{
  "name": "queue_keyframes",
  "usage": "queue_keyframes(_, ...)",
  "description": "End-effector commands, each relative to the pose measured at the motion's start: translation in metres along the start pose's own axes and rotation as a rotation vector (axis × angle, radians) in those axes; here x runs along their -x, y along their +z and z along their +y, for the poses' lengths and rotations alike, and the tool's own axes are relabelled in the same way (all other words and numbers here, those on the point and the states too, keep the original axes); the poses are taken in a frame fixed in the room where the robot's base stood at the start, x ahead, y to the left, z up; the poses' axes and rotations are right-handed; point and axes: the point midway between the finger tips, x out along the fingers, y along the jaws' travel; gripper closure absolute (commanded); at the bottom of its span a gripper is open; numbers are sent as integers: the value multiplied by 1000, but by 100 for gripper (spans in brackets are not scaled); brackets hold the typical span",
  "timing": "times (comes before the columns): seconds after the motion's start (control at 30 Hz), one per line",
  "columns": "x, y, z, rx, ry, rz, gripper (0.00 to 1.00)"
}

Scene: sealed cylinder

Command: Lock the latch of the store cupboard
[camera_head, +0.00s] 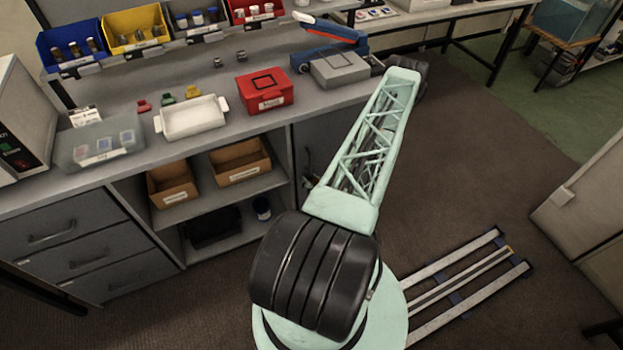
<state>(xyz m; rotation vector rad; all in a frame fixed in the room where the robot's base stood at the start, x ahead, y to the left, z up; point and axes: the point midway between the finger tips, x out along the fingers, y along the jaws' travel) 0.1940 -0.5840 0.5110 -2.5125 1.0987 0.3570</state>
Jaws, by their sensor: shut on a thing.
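A grey cupboard door (303,136) shows under the bench, right of the open shelves, and most of it is hidden behind my mint-green arm. A small dark fitting (308,163) shows at the door beside the arm; I cannot tell whether it is the latch or how it is set. My gripper is not visible. The arm runs up and right across the picture, and its far end is near the bench's right part.
The bench holds a white tray (191,119), a red box (265,92), a grey block (338,69) and a clear container (98,144). Cardboard bins (240,161) sit on the open shelf. A low rail frame (463,283) lies on the floor at right. Brown floor (470,160) is clear beyond.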

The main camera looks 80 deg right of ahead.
Motion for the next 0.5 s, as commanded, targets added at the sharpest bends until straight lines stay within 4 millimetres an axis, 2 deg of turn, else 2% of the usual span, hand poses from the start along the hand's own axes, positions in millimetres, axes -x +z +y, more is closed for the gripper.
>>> queue_keyframes(0.2, 1, -1, -4, 124, 49, -1, 88)
queue_keyframes(0.5, 0, 0, -3, 219, 90, 0, 88)
